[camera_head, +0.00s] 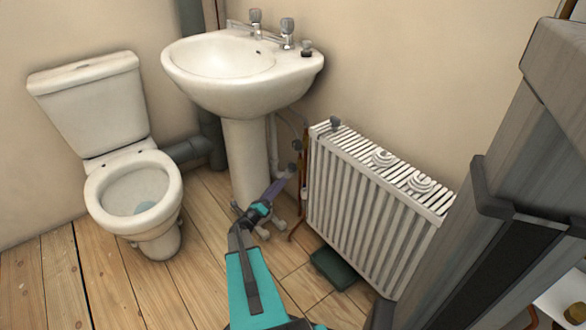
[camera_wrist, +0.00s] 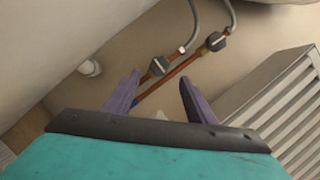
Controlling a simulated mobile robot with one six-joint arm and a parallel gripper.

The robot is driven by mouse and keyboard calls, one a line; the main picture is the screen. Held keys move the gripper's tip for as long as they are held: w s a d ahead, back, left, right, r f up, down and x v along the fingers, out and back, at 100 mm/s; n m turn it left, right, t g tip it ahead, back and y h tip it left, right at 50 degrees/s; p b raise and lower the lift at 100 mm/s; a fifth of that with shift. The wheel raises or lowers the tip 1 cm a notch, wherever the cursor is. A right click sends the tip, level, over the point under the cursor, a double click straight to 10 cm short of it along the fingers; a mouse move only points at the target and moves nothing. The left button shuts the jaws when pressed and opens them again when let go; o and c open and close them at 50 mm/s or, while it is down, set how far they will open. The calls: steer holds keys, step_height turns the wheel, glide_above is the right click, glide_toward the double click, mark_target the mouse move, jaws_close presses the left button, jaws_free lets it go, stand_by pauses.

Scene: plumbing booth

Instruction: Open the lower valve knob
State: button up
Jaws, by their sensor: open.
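Two dark grey valve knobs sit on copper pipes between the sink pedestal and the radiator. The lower valve knob (camera_head: 292,168) is just beyond my gripper (camera_head: 282,180) in the head view. In the wrist view, what looks like the lower knob (camera_wrist: 159,66) shows between and just beyond the purple fingertips of my gripper (camera_wrist: 160,76). The upper valve knob (camera_head: 297,144) is also up and to the right in the wrist view (camera_wrist: 216,42). My gripper is open and empty. I cannot tell whether a finger touches the lower knob.
The white radiator (camera_head: 365,190) stands close on the right. The sink pedestal (camera_head: 246,160) is close on the left, under the basin (camera_head: 220,60). The toilet (camera_head: 135,190) stands further left. A dark green box (camera_head: 333,268) lies on the floor by the radiator.

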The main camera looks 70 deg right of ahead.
mark_target(290, 169)
steer(key=b+x, duration=0.2)
steer(key=x, duration=0.7)
steer(key=shift+s+d, duration=0.15)
steer(key=shift+d, duration=0.2)
steer(key=shift+r, duration=0.1)
